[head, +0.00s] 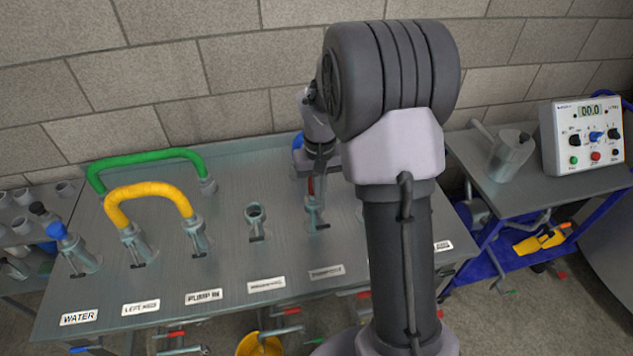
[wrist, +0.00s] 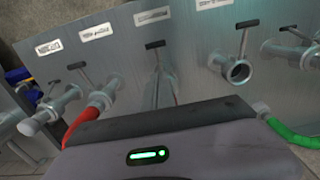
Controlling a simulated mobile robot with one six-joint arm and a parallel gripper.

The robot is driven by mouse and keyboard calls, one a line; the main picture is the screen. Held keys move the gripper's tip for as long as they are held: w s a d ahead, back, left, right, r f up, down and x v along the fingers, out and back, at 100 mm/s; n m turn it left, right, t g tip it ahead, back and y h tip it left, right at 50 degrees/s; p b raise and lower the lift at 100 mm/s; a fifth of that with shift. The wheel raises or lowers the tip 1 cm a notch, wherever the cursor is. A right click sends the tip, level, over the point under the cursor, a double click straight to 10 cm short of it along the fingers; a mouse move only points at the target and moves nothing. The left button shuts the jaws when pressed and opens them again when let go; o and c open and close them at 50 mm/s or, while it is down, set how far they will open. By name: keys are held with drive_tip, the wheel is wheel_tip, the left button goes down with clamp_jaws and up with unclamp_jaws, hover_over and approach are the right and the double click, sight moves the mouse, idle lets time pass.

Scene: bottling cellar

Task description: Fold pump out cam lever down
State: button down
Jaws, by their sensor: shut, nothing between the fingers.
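In the head view, my gripper (head: 318,160) is above and just behind a grey pipe fitting (head: 315,212) on the steel bench, partly hidden by my arm. The fitting has a small dark-handled cam lever (head: 318,227) at its front; whether it is folded cannot be told. The label (head: 326,271) in front of it is too small to read. In the wrist view, the dark lever handle (wrist: 156,45) stands beyond my gripper body, whose upper edge hides the fitting's lower part. My fingertips are not clear, but the gripper looks shut and empty.
An open fitting (wrist: 238,68) is beside it. A red hose (wrist: 90,112) is on the other side. Yellow (head: 150,190) and green (head: 145,158) hoses arch over the bench's left. A control box (head: 582,138) stands on a cart at right.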

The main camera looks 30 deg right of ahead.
sight(322, 223)
drive_tip(key=s+f, duration=0.1)
drive_tip(key=s+f+b, duration=0.1)
drive_tip(key=f, duration=0.1)
drive_tip(key=s+a+f+b, duration=0.1)
drive_tip(key=f, duration=0.1)
drive_tip(key=shift+f, duration=0.15)
drive_tip(key=shift+f+b, duration=0.15)
drive_tip(key=shift+b, duration=0.15)
